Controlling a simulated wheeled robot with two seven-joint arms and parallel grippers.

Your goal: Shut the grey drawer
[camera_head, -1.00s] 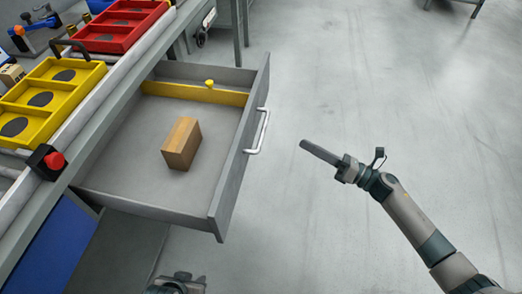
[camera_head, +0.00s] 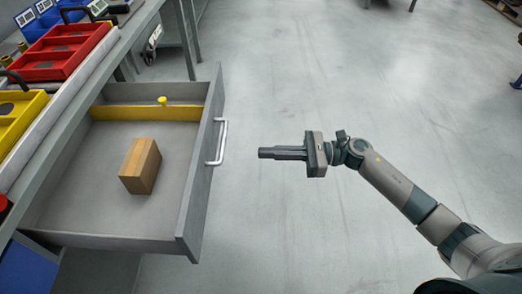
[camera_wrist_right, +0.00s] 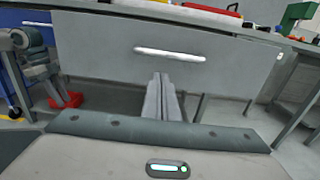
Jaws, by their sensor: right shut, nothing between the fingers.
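The grey drawer (camera_head: 85,238) is pulled out from under the workbench in the head view. Its front carries a pale bar handle (camera_head: 217,142). A wooden block (camera_head: 141,166) and a yellow divider with a knob (camera_head: 150,113) are inside it. My right gripper (camera_head: 262,153) is shut and empty, to the right of the handle and apart from it, pointing at the drawer front. In the right wrist view the shut fingers (camera_wrist_right: 161,96) show below the handle (camera_wrist_right: 170,54), facing the drawer front (camera_wrist_right: 100,50). My left gripper does not show in the head view.
Red trays (camera_head: 62,58) and yellow trays (camera_head: 18,122) stand on the bench top to the left. A red button (camera_head: 4,207) is at the left edge. The floor (camera_head: 300,80) right of the drawer is clear.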

